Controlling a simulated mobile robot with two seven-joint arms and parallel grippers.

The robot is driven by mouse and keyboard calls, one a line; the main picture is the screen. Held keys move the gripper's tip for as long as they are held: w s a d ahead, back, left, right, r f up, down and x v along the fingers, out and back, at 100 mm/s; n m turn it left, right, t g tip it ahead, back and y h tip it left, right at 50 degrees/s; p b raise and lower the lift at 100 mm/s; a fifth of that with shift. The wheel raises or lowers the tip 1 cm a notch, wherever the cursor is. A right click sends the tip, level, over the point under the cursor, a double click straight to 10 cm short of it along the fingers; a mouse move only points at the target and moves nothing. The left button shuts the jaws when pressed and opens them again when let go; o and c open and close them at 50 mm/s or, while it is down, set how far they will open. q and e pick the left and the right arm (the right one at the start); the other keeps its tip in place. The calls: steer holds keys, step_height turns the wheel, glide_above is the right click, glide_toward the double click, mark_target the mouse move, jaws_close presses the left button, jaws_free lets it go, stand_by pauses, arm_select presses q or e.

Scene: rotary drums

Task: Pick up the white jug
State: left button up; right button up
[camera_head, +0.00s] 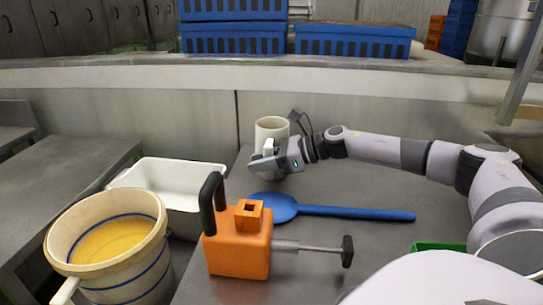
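The white jug (271,128) stands upright on the grey table, near its back edge. My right gripper (266,156) is right in front of the jug and covers its lower part. A small white piece, perhaps the jug's handle, shows at the gripper's fingers. I cannot tell whether the fingers are closed on it or only beside it. My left gripper is not in view.
An orange tool (238,246) with a black handle and a blue paddle (330,211) lie nearer on the table. A white tub (190,170) and a striped bucket (108,264) of yellow contents stand left. Blue crates (352,42) sit on the ledge behind.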

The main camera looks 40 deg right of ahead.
jaws_close()
stand_by(1.1)
steer(key=shift+r, duration=0.15)
